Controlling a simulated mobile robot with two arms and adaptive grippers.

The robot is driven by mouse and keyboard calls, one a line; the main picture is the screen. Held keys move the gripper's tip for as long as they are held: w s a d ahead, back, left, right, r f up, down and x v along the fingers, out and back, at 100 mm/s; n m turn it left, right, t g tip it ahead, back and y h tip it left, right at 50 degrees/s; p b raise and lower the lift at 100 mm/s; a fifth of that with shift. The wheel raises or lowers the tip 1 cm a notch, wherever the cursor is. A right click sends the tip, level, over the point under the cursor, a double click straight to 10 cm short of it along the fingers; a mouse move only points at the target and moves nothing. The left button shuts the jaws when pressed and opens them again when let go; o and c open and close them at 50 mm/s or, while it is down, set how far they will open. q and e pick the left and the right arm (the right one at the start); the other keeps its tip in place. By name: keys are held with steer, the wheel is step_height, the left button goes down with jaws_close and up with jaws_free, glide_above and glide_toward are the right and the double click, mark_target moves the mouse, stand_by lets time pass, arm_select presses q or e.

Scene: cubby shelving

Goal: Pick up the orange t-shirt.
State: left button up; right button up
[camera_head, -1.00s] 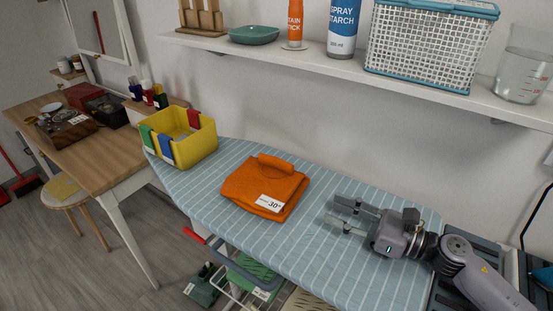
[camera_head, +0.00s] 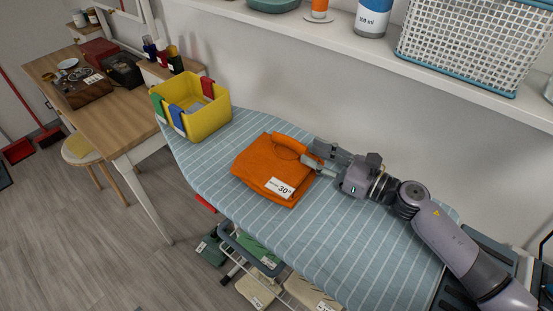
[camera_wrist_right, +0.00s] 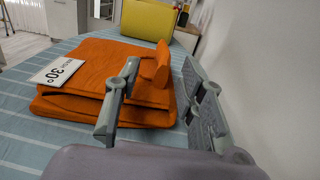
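The orange t-shirt (camera_head: 265,165) lies folded on the striped ironing board (camera_head: 325,235), with a white "30°" tag on its near side. My right gripper (camera_head: 311,158) is at the shirt's right edge, its fingers pointing left. In the right wrist view the shirt (camera_wrist_right: 90,75) lies ahead, and the raised collar roll (camera_wrist_right: 156,66) shows between the two spread fingers (camera_wrist_right: 160,95). One finger is over the shirt, the other on the wall side. I cannot tell whether either finger touches the cloth. My left gripper is not in view.
A yellow bin (camera_head: 207,118) with coloured cloths stands on the board's far left end. A wall shelf (camera_head: 350,65) with a white basket (camera_head: 470,45) and bottles runs above the board. A wooden table (camera_head: 105,125) stands at left. The board's near right part is clear.

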mark_target(295, 141)
steer(key=shift+x, duration=1.05)
steer(key=p+x, duration=0.1)
steer(key=x, duration=0.3)
steer(key=shift+w+d+r+p, duration=0.1)
steer(key=shift+w+p, duration=0.3)
steer(key=shift+w+a, duration=0.15)
steer(key=shift+a, duration=0.1)
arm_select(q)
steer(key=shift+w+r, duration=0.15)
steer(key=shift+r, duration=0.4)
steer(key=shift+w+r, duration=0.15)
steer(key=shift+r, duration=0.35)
arm_select(e)
jaws_close()
